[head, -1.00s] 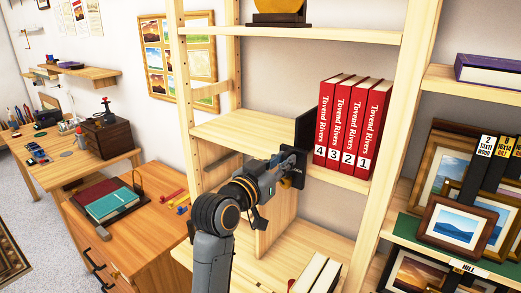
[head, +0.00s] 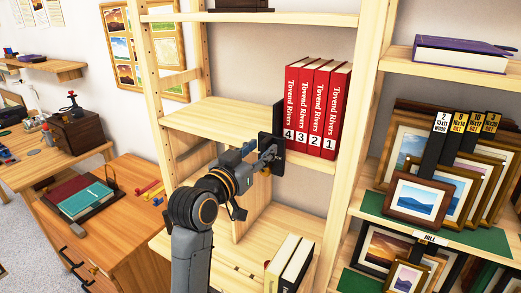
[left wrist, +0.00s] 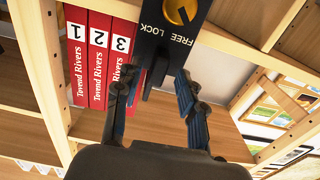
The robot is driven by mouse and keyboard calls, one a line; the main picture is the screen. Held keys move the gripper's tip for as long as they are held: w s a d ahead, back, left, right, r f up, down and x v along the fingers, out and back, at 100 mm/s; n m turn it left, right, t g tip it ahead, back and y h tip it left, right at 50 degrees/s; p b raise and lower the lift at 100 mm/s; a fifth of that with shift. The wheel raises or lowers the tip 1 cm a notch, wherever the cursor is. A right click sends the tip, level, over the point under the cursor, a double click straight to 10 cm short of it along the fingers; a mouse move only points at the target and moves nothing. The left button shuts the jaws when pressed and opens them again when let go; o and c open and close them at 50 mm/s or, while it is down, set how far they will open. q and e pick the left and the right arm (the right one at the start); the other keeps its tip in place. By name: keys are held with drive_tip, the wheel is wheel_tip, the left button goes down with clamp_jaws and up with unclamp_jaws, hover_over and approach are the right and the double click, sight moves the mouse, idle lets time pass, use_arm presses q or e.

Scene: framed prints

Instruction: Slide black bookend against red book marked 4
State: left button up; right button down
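The black bookend (head: 279,117) stands upright on the middle shelf, directly left of the red book marked 4 (head: 295,108). In the head view they look side by side with little or no gap; contact cannot be told. Its front lock block (head: 277,166) hangs at the shelf edge. In the left wrist view the block (left wrist: 178,42) has a yellow knob and FREE and LOCK lettering. My left gripper (head: 264,157) is at this block, its fingers (left wrist: 156,80) apart on either side of a narrow black tab. My right gripper is not in view.
Red books marked 3, 2 and 1 (head: 331,110) stand right of book 4. The shelf (head: 205,112) left of the bookend is bare. A wooden upright (head: 357,120) bounds the right side. White books (head: 288,262) stand on the shelf below.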

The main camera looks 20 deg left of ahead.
use_arm(q)
drive_tip(key=s, duration=0.6)
drive_tip(key=shift+s+a, duration=0.25)
drive_tip(key=shift+s, duration=0.15)
